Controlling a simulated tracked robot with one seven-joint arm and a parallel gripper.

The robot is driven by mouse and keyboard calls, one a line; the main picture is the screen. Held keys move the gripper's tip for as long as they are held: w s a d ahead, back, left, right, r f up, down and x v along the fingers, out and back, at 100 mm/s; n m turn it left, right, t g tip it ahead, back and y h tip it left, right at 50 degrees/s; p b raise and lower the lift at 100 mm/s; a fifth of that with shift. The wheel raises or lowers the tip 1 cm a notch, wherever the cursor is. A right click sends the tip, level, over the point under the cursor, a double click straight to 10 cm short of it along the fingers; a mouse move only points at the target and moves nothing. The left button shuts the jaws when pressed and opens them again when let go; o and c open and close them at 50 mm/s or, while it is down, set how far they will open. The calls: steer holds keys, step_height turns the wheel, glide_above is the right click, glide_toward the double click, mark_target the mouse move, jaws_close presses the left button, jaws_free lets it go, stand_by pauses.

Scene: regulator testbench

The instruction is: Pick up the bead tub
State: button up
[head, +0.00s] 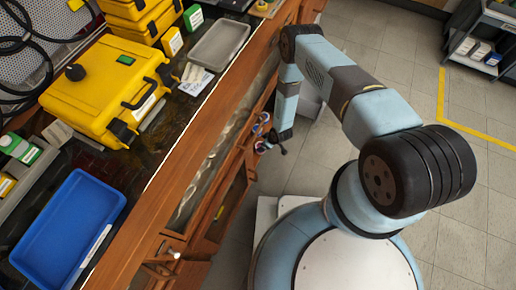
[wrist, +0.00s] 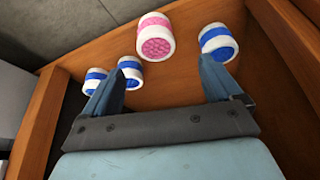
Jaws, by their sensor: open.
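Several small white tubs stand in a wooden compartment in the wrist view. One has a pink band and a bumpy pink face (wrist: 155,38). A blue-banded tub (wrist: 217,42) is at the right, and two more blue-banded tubs, one (wrist: 130,70) beside another (wrist: 94,80), are at the left. The frames do not show which one is the bead tub. My gripper (wrist: 161,78) is open and empty, with the pink tub beyond the gap between its fingers. The right finger overlaps the right blue tub in the picture; the left finger partly covers the left ones. Contact cannot be told.
Wooden walls (wrist: 40,120) close in the compartment at the left and right. In the head view, the bench top holds a yellow case (head: 100,88), a blue tray (head: 70,225) and a grey tray (head: 218,45).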

steer(key=x, duration=0.6)
steer(key=shift+w+f, duration=0.1)
steer(key=shift+f, duration=0.15)
steer(key=shift+w+d+x, duration=0.1)
steer(key=shift+w+x, duration=0.05)
steer(key=shift+x, duration=1.2)
steer(key=shift+w+d+x, duration=0.15)
steer(key=shift+w+x, duration=0.05)
steer(key=shift+x, duration=1.15)
steer(key=c, duration=1.1)
steer(key=shift+r, duration=0.1)
